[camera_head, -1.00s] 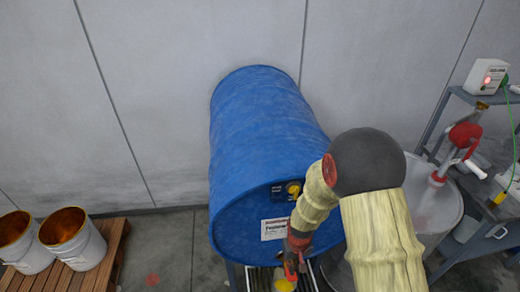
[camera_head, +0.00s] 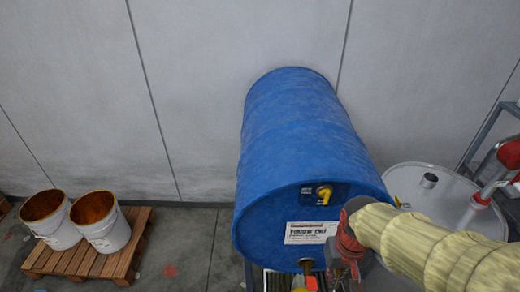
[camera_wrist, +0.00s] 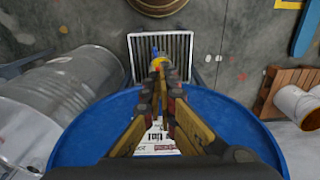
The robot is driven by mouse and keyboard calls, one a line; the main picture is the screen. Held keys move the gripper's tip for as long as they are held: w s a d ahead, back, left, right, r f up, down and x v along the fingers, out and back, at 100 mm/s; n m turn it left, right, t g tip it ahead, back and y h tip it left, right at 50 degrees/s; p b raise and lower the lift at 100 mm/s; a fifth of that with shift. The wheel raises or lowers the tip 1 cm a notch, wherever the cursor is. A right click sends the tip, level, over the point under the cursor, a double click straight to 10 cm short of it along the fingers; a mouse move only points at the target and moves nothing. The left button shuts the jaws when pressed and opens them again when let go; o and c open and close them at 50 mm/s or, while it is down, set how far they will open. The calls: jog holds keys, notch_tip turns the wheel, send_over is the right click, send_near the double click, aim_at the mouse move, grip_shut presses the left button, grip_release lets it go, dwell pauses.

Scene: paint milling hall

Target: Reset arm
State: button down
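My gripper (camera_head: 338,268) is at the lower right of the blue drum's front face in the head view, with my arm coming in from the right. In the wrist view its two fingers (camera_wrist: 160,80) run close together toward their tips, above the drum's white label. I see nothing clearly held, and I cannot tell whether the tips touch. The blue drum (camera_head: 300,120) lies on its side, its yellow bung (camera_head: 325,193) and white label (camera_head: 311,232) facing me. A brassy fitting (camera_head: 307,266) sits low on its face.
A grey-white drum (camera_head: 405,180) stands to the right, near a red-and-white pump (camera_head: 484,195). Two open buckets (camera_head: 52,222) (camera_head: 104,226) with brown insides stand on a wooden pallet (camera_head: 140,240) at left. Floor between pallet and drum is clear. A grate (camera_wrist: 183,45) shows beyond the fingers.

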jog(key=s+r+t+b, duration=0.3)
jog(key=r+t+b, duration=0.1)
jog(key=r, duration=0.6)
jog(key=shift+s+r+t, duration=0.25)
jog(key=shift+r+t, duration=0.05)
jog(key=shift+t, duration=0.4)
dwell(1.7)
